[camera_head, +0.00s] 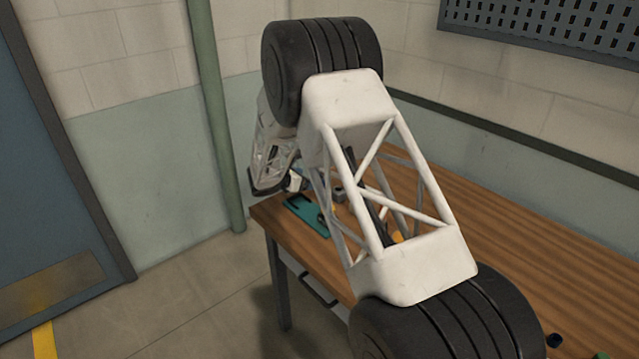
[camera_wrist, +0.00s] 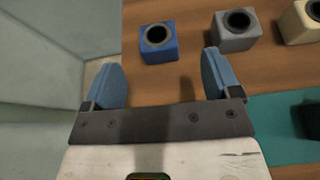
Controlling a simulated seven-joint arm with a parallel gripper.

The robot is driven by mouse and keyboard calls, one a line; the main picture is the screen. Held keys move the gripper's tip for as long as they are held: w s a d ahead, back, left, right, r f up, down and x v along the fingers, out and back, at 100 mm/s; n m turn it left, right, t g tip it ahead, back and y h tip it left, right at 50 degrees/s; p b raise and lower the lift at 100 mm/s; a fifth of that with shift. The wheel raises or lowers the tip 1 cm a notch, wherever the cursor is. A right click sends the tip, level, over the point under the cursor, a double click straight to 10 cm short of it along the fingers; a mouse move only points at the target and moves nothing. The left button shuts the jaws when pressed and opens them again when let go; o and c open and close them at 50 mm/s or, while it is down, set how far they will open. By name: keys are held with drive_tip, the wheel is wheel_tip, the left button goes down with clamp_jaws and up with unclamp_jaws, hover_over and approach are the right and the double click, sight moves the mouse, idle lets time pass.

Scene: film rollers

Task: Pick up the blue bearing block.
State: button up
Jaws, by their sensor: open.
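The blue bearing block (camera_wrist: 158,43) is a small cube with a dark round bore in its top. In the wrist view it stands on the wooden table at the top centre, near the table's left edge. My gripper (camera_wrist: 162,72) is open, with its two blue fingers spread wide and nothing between them. The block is beyond the fingertips, roughly in line with the gap and apart from both fingers. In the head view my white arm hides most of this part of the table, and I cannot make out the blue block there.
A grey bearing block (camera_wrist: 235,31) stands right of the blue one, close beyond the right finger. A cream block (camera_wrist: 302,22) is further right. A teal mat (camera_wrist: 283,108) lies at right, with a dark object on it. The wooden table (camera_head: 530,250) extends right.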

drive_tip(key=shift+w+a+f, duration=0.1)
drive_tip(key=shift+a+f, duration=0.1)
drive_tip(key=shift+f, duration=0.05)
drive_tip(key=shift+x, duration=1.25)
drive_tip(key=shift+d, duration=0.1)
drive_tip(key=shift+x, duration=2.55)
drive_tip(key=shift+w+d+r, duration=0.1)
drive_tip(key=shift+r, duration=0.05)
